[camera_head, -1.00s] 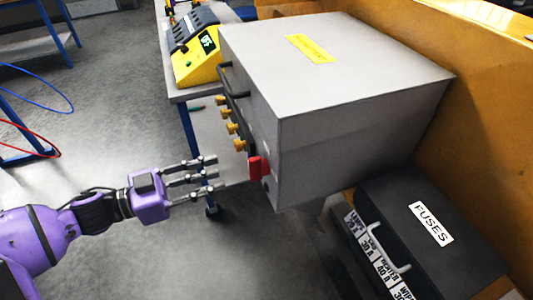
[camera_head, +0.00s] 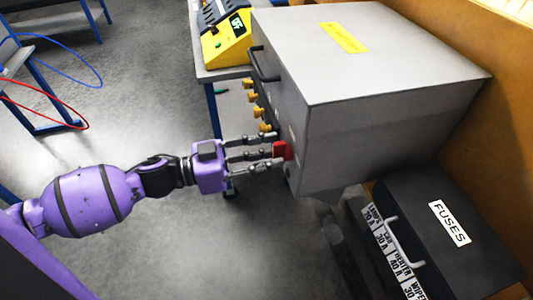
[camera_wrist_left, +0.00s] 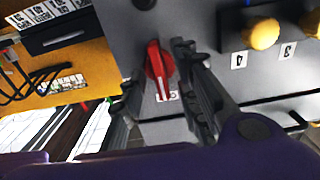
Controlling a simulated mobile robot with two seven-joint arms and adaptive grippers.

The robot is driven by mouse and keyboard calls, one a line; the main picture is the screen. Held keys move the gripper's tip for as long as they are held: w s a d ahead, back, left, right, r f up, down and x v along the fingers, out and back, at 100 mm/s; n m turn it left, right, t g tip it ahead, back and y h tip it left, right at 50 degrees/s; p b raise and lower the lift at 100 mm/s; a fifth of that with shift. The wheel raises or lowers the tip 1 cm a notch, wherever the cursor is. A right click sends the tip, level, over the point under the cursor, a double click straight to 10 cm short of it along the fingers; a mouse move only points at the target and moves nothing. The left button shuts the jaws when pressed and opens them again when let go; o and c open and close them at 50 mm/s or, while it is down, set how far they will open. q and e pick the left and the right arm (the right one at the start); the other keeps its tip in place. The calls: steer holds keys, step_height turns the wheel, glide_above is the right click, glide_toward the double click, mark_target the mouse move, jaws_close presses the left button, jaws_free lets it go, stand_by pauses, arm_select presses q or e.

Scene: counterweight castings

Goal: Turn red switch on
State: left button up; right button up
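The red switch (camera_head: 283,150) is a rotary knob on the front panel of the grey box (camera_head: 380,70). In the left wrist view the red switch (camera_wrist_left: 159,65) points up and down the picture, with a white line on its lower end. My left gripper (camera_head: 275,150) is at the switch, its fingers reaching toward the panel. In the left wrist view the fingers of my left gripper (camera_wrist_left: 158,78) are spread, one on each side of the knob. I cannot tell whether they touch it. My right gripper is not in view.
Several yellow knobs (camera_head: 252,97) and a black handle (camera_head: 262,66) project from the panel near my gripper. A black fuse case (camera_head: 430,200) stands right of the box. A yellow device (camera_head: 225,42) is on the table behind. Open floor lies left.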

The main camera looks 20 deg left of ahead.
arm_select(q)
steer(key=shift+c, duration=0.5)
steer(key=c, duration=0.6)
jaws_close()
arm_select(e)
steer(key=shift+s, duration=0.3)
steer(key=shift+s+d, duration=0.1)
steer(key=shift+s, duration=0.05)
